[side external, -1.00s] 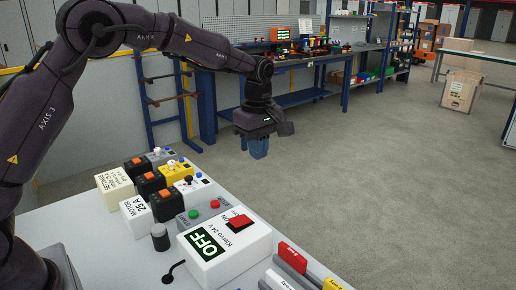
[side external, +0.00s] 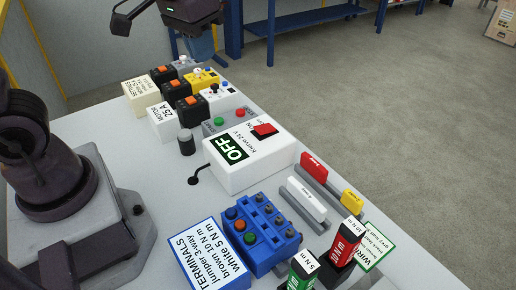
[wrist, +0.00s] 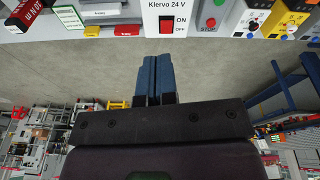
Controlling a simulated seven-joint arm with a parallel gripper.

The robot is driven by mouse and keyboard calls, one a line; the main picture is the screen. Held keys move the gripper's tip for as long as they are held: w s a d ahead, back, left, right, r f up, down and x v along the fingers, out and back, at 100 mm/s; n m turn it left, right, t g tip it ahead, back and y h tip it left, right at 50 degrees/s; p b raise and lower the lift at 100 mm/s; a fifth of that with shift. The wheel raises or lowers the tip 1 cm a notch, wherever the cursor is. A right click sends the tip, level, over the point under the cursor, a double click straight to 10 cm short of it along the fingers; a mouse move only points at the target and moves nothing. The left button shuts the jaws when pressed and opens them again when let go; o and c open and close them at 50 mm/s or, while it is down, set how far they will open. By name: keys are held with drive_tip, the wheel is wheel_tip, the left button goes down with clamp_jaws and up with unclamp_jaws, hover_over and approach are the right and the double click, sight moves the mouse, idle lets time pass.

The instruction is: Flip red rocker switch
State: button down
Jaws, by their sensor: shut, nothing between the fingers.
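The red rocker switch (side external: 265,130) sits on top of the white box (side external: 228,178) marked Klervo 24 V, near its back right corner. A green OFF sign (side external: 232,149) is on the same box. The switch also shows in the wrist view (wrist: 166,24), beside ON and OFF labels. My gripper (side external: 202,52) has blue fingers, shut and empty. It is beyond the row of devices in the side view, well apart from the switch. In the wrist view the fingers (wrist: 155,62) point up the picture toward the switch, with a gap between.
Start and stop buttons (side external: 241,113) and several small switch devices (side external: 198,79) stand behind the box. A blue terminal block (side external: 262,235), labelled holders (side external: 306,198) and two torque tools (side external: 343,240) stand in front. The floor beyond the table is open.

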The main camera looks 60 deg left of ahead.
drive_tip(key=s+r+m+t, duration=0.2)
drive_tip(key=s+t, duration=0.1)
drive_tip(key=s, duration=0.6)
drive_tip(key=shift+r, duration=0.2)
drive_tip(key=c, duration=1.6)
unclamp_jaws()
drive_tip(key=shift+s+d+r, duration=0.1)
drive_tip(key=shift+s+r, duration=0.1)
drive_tip(key=shift+r, duration=0.1)
drive_tip(key=o, duration=0.4)
drive_tip(key=shift+w+f, duration=0.1)
drive_tip(key=shift+f, duration=0.1)
drive_tip(key=shift+c, duration=0.2)
drive_tip(key=o, duration=0.5)
drive_tip(key=shift+w+f+g, duration=0.7)
drive_tip(key=shift+w+f, duration=0.15)
drive_tip(key=shift+w, duration=0.2)
drive_tip(key=g, duration=0.4)
approach(271, 126)
wheel_tip(271, 126, down, 8)
drive_tip(key=shift+d+f, duration=0.1)
drive_tip(key=shift+f, duration=0.1)
